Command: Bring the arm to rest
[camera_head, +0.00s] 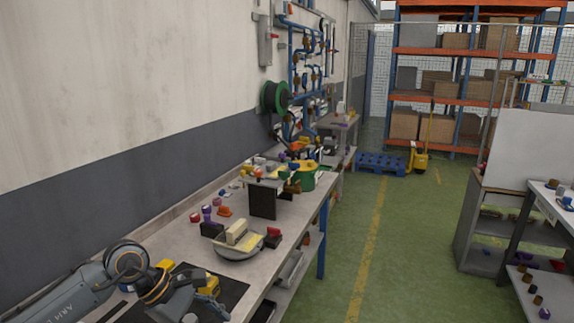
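My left arm (78,296) comes in from the lower left, low over the near end of the long workbench (255,292). Its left gripper (212,304) hangs at the bottom of the view, over or beside a dark mat (228,290). The fingers are small and dark, so I cannot tell whether they are open or shut. Yellow items (208,284) show right behind the gripper; I cannot tell whether it touches them. My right arm and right gripper are not in view.
A pale rounded device (238,243) and a dark upright panel (263,202) stand farther along the bench, among several small coloured parts. The grey wall (95,180) runs along the left. The green floor (400,260) to the right is open, with shelving (448,52) behind.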

